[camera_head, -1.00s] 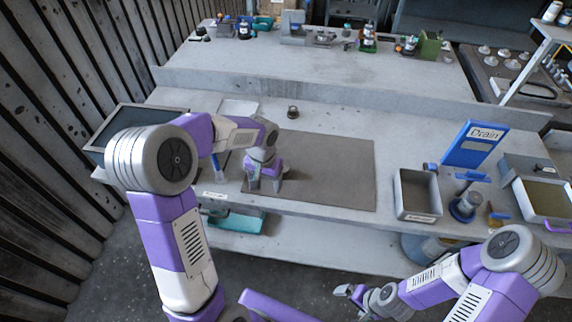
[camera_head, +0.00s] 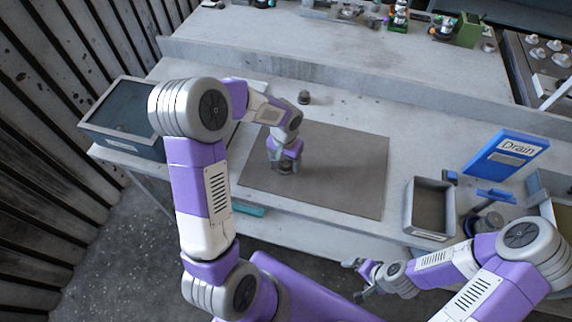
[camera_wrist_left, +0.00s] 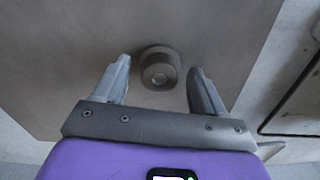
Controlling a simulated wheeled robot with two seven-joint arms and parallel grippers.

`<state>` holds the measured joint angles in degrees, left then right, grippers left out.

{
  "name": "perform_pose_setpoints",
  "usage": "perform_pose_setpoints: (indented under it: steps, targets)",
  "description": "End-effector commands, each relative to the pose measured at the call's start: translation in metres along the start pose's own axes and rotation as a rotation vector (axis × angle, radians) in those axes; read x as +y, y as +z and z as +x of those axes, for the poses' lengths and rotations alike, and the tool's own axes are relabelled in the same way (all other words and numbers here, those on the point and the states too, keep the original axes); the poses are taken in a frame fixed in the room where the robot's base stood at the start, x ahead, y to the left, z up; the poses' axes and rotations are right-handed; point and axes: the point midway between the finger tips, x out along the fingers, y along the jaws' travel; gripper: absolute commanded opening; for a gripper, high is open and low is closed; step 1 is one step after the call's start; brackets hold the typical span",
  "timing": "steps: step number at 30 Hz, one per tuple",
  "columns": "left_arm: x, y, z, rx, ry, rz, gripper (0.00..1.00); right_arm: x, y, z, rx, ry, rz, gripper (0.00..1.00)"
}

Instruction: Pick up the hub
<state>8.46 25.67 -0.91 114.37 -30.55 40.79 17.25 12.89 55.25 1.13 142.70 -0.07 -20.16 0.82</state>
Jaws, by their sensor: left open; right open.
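The hub (camera_wrist_left: 159,66), a dark grey round part with a raised round centre, sits on the brown-grey mat in the left wrist view. My left gripper (camera_wrist_left: 158,88) is open, its fingers pointing toward the hub, one to each side of it. In the head view my left gripper (camera_head: 286,163) is low over the left part of the mat, and the hub is mostly hidden by it. I cannot tell whether the fingers touch the hub. My right gripper (camera_head: 357,278) is open and empty, in front of the table's edge.
The mat (camera_head: 345,175) is otherwise bare. A small dark round part (camera_head: 304,97) stands behind it. A grey bin (camera_head: 408,208), a blue Drain sign (camera_head: 506,150) and a dark round fitting (camera_head: 484,222) are to the right. A dark-topped box (camera_head: 122,140) stands at the left.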

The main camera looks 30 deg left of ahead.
Motion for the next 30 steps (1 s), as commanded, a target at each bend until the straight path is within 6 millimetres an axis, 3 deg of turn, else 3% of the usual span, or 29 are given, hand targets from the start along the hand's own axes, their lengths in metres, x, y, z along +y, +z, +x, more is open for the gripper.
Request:
perform_pose_setpoints:
  steps: [3, 11, 21, 30]
  targets:
    - [-0.0002, 0.0003, 0.0119, -0.001, 0.001, -0.001, 0.71, 0.0008, -0.0001, 0.0022, 0.000, 0.000, 0.000, 1.00]
    - [-0.0003, 0.0000, 0.0131, 0.000, 0.000, -0.002, 0.71, 0.0006, -0.0001, 0.0018, 0.000, 0.000, 0.000, 1.00]
    - [-0.0003, -0.0001, 0.0127, 0.001, 0.000, -0.001, 0.19, 0.0006, 0.0000, 0.0019, 0.000, 0.000, 0.000, 1.00]
    - [-0.0003, -0.0009, 0.0065, 0.004, 0.000, -0.001, 0.18, 0.0002, 0.0000, 0.0007, 0.000, 0.000, 0.000, 1.00]
